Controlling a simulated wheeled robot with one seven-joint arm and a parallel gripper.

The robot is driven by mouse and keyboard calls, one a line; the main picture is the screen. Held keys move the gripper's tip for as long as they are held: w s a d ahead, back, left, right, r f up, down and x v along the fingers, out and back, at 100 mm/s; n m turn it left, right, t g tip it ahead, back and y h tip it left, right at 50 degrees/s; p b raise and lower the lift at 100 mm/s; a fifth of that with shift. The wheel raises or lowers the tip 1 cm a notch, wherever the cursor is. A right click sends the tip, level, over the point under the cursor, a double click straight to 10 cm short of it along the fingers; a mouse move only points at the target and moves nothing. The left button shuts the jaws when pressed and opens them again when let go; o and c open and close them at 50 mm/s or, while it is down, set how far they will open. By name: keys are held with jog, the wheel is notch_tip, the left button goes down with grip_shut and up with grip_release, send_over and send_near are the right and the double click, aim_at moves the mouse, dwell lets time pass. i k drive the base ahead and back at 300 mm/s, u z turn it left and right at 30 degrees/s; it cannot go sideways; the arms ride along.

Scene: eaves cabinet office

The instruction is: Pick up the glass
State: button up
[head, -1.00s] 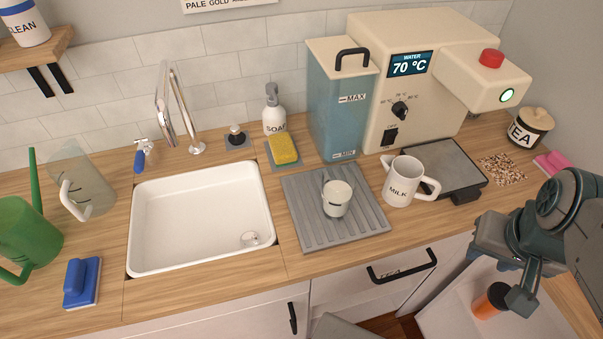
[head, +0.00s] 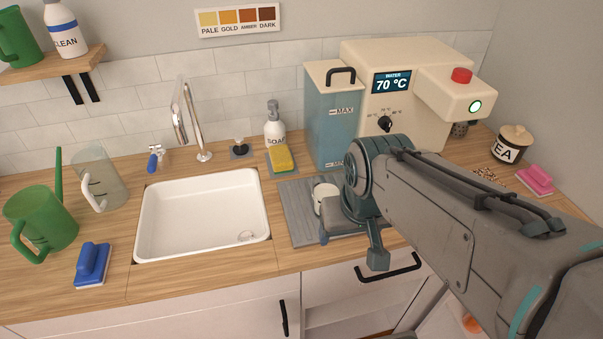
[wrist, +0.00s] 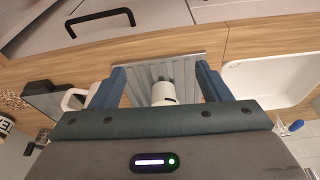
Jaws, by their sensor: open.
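The glass (head: 327,197), small and whitish, stands on the grey ribbed mat (head: 297,212) right of the sink; my arm partly covers it in the head view. In the wrist view the glass (wrist: 163,93) shows upright between the two blue fingers of my gripper (wrist: 160,70), with space on both sides. My gripper is open and empty, low over the mat. I cannot tell how far the fingers reach down beside the glass.
The white sink (head: 160,240) lies left of the mat. The white two-handled mug (wrist: 72,98) stands beside the mat and is hidden by my arm in the head view. The blue water tank (head: 330,125) and cream machine (head: 408,60) stand behind. A drawer handle (head: 388,270) juts out in front.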

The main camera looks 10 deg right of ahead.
aim_at(327, 182)
jog(key=z, duration=2.4)
jog(key=k, duration=1.45)
jog(key=u, duration=0.85)
jog(key=i, duration=0.5)
jog(key=z, duration=0.05)
